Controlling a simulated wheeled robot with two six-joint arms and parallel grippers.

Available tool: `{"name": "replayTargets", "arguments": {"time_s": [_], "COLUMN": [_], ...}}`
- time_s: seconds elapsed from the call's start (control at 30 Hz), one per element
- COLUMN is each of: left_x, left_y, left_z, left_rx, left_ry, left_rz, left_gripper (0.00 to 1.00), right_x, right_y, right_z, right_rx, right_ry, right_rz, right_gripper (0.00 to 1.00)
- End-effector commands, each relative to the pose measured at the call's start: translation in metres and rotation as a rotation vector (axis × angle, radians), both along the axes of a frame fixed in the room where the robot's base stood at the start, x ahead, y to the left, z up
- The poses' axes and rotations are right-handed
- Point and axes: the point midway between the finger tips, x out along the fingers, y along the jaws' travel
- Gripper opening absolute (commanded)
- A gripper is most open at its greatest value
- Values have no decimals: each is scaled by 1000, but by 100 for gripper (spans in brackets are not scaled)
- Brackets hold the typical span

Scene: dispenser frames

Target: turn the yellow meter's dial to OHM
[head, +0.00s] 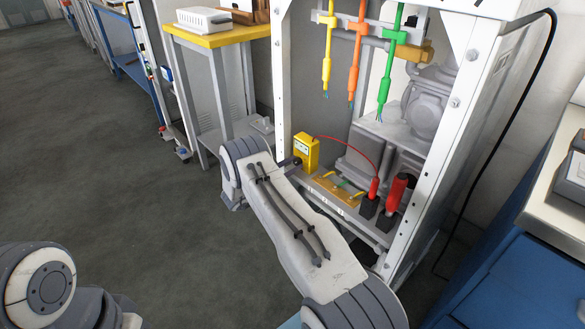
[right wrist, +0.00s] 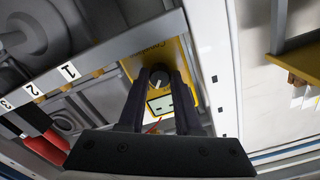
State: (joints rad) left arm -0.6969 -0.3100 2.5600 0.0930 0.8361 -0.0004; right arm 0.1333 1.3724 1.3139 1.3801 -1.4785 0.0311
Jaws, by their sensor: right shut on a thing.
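The yellow meter (head: 305,150) stands upright at the left front of the white frame's lower shelf. It also shows in the right wrist view (right wrist: 186,75), with its pale display and a dark round dial (right wrist: 157,78) bearing a small light pointer mark. The lettering around the dial is too small to read. My right gripper (right wrist: 157,88) has its two dark fingers closed on the dial from both sides. My left gripper is out of view.
A red lead (head: 352,143) runs from the meter to a red plug. Yellow, orange and green probes (head: 353,80) hang above. A rail with number labels (right wrist: 67,72) lies beside the meter. A frame post (head: 283,75) stands close left; the floor at left is clear.

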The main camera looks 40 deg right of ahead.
Motion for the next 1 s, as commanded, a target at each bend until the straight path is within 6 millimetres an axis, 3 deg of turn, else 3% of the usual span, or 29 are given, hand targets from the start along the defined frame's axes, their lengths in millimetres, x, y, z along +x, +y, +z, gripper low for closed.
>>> {"name": "replayTargets", "arguments": {"time_s": [0.6, 1.0], "left_x": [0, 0], "left_y": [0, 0], "left_z": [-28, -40], "left_rx": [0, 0], "left_ry": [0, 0], "left_rz": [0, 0], "left_gripper": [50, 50], "right_x": [0, 0], "right_y": [1, 1], "right_z": [-2, -2], "right_rx": [47, 66], "right_ry": [-570, -813], "right_rz": [1, 1], "right_gripper": [0, 0]}}
